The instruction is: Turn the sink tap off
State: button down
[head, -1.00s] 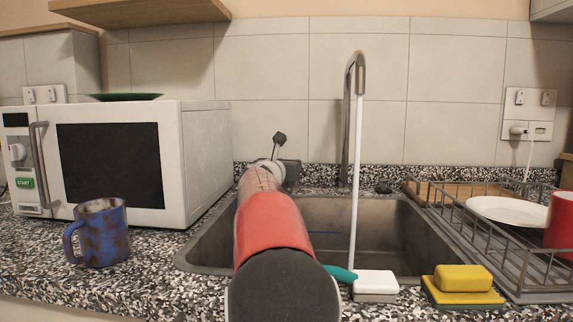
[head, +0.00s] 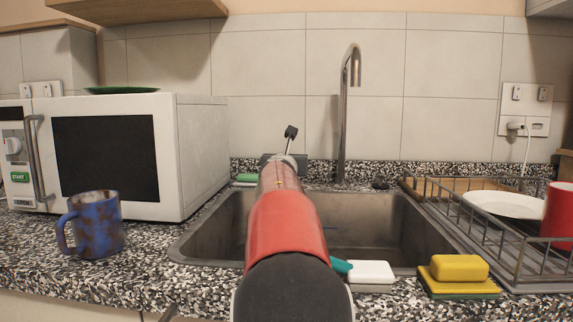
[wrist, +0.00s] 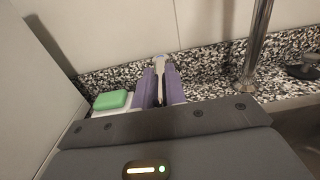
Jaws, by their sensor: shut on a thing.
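The metal sink tap (head: 343,120) stands behind the sink, its tall spout curving over at the top. No water runs from it. The tap's spout pipe also shows in the wrist view (wrist: 256,45), to the right of my gripper. My gripper (wrist: 160,74) has its purple fingers close together, shut on a small pale piece (wrist: 160,62) left of the spout, which looks like a tap handle. The fingers hide most of it. A dark knob (head: 380,183) sits right of the spout.
The sink basin (head: 400,235) lies below my arm. A white microwave (head: 200,150) and blue mug (head: 95,225) are at left. A green soap (wrist: 111,99) lies beside my gripper. A white-topped block (head: 371,272), yellow sponge (head: 459,268) and dish rack (head: 490,230) are at right.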

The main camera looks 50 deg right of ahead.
jog(key=shift+t, duration=0.3)
jog(key=c, duration=1.4)
grip_release()
jog(key=shift+d, duration=0.1)
jog(key=shift+c, duration=0.2)
jog(key=shift+s, duration=0.1)
jog(key=b+v, duration=0.1)
jog(key=v, duration=0.6)
jog(key=shift+s+a, duration=0.25)
jog(key=shift+a, duration=0.1)
jog(key=shift+r, duration=0.1)
